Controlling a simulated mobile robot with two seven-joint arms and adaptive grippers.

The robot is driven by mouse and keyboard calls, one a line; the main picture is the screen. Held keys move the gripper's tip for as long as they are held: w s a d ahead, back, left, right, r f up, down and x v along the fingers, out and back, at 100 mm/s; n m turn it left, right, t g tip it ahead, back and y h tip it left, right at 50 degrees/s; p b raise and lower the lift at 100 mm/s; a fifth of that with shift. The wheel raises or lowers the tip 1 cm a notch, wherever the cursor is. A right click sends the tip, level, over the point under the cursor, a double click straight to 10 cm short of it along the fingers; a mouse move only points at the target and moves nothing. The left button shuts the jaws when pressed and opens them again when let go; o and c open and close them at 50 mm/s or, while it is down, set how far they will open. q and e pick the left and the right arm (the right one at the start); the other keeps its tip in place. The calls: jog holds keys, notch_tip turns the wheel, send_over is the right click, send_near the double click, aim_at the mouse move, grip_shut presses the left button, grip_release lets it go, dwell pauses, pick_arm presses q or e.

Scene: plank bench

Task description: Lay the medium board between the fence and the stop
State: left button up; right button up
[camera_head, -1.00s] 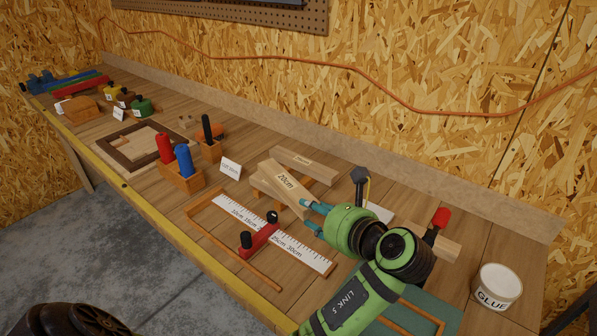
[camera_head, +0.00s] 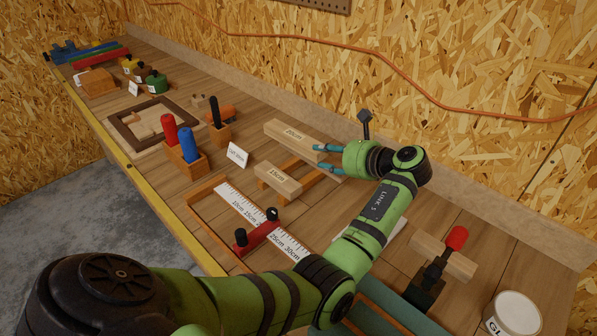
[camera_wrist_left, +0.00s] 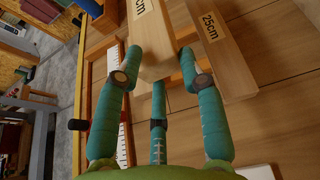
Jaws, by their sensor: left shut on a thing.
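The medium board (camera_head: 285,132), labelled 20cm, is in my left gripper (camera_head: 322,156), whose fingers close on its near end. In the left wrist view the held board (camera_wrist_left: 150,38) runs away from between the fingers, its label partly cut off. The 25cm board (camera_wrist_left: 222,50) is beside and below it there. The short 15cm board (camera_head: 278,182) lies in front on the orange rack. The fence seems to be the orange strip (camera_head: 215,238) along the white ruler (camera_head: 240,203). The red stop (camera_head: 257,236) with black knobs sits across the ruler. My right gripper is not in view.
A small card (camera_head: 237,155) and an orange holder (camera_head: 185,167) with red and blue handles stand left of the boards. A red-handled clamp (camera_head: 440,262) and a glue tub (camera_head: 512,315) are at the right. The ruler between the orange strips is bare left of the stop.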

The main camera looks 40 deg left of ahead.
pick_arm(q)
notch_tip(320, 180, down, 4)
jog(key=shift+w, duration=0.1)
jog(key=shift+f, duration=0.75)
notch_tip(320, 180, down, 3)
jog(key=shift+r, duration=0.1)
jog(key=shift+f+p, duration=0.2)
jog(key=shift+p, duration=0.4)
jog(key=shift+f, duration=0.45)
jog(key=o, duration=1.2)
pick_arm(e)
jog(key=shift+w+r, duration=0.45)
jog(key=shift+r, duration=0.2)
